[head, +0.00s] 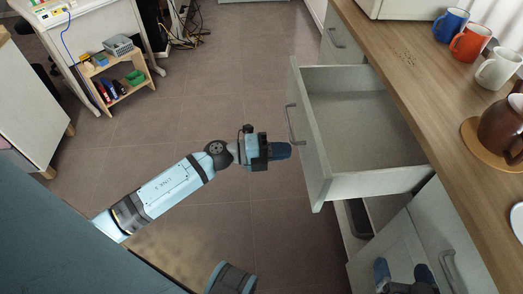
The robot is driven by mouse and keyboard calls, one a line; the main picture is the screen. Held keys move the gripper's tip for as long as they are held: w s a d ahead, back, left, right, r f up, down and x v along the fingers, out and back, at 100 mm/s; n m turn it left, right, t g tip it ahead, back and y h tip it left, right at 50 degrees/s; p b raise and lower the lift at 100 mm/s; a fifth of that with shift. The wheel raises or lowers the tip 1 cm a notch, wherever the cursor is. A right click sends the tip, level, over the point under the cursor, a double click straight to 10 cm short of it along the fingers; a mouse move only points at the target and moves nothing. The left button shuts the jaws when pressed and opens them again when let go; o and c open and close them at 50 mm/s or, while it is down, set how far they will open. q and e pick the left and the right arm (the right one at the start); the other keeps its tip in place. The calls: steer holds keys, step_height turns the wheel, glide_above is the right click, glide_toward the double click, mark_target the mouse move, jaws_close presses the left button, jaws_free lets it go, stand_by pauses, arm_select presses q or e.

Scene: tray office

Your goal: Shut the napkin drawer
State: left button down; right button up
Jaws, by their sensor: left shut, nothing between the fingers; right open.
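The napkin drawer (312,150) is pulled out from under the wooden counter. Its inside looks empty, and its grey bar handle (293,124) is on the front face. My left gripper (284,150) is shut and empty, with its blue fingertips pointing at the drawer front, close to the lower end of the handle. Whether the tips touch the front cannot be told. My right gripper (404,272) is open and empty at the bottom right, in front of the lower cabinet doors.
The counter (440,130) carries blue, orange and white mugs and a brown jug on a round wooden board (477,146). A cabinet door with a handle (448,268) is below. A small shelf (120,88) stands far left.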

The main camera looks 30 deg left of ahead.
mark_target(305, 148)
arm_select(q)
steer(key=x, duration=0.3)
steer(key=shift+w+d, duration=0.1)
steer(key=shift+d, duration=0.05)
arm_select(e)
steer(key=shift+w+a+r+t, duration=0.15)
steer(key=shift+a+r+t, duration=0.15)
steer(key=shift+r, duration=0.3)
steer(key=shift+w, duration=0.1)
arm_select(q)
steer(key=shift+d, duration=0.1)
arm_select(e)
steer(key=shift+r, duration=0.15)
